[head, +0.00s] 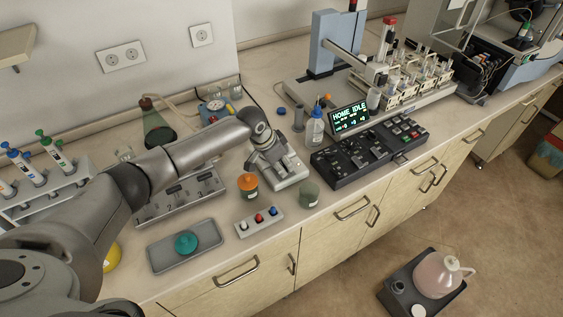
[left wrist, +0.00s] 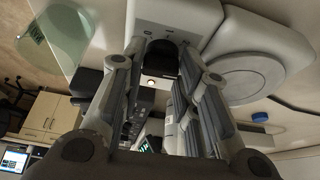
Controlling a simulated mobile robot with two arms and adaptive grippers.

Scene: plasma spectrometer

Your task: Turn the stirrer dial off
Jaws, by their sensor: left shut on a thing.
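The stirrer (head: 293,181) is a pale box on the bench in the middle of the head view. In the left wrist view its white body shows at the top, with a round plate (left wrist: 243,80) at the right. Its black dial (left wrist: 162,58) sits between my left gripper's fingers (left wrist: 160,75). My left gripper (head: 271,160) reaches down onto the stirrer in the head view and is shut on the dial. The dial is hidden behind my gripper in the head view. My right gripper is not in view.
A small greenish jar (head: 309,194) and an orange-topped jar (head: 248,186) stand close to the stirrer. A wash bottle (head: 315,128) and a black control panel (head: 370,152) are to its right. A button box (head: 259,223) and a grey tray (head: 170,258) lie nearer the bench's front edge.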

